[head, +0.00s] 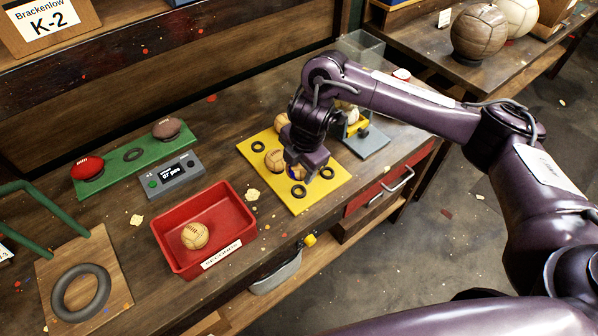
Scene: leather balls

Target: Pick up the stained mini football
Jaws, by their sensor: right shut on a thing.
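My right gripper (304,166) reaches down from the right over a yellow board (308,204) on the bench. It is shut on a small tan ball (294,173) with a dark bluish mark, mostly hidden by the gripper. Whether the ball is clear of the board I cannot tell. Another tan mini ball (274,160) is close beside it on the board's left part. A further tan ball (281,124) is at the far end, partly behind my gripper. Empty black rings show on the board. My left gripper is not in view.
A red tray (240,208) holding a tan ball (195,235) stands at the front left. Behind it are a grey display box (176,175) and a green board (118,168) with two oval balls. A blue-grey stand (372,143) is right of the yellow board.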

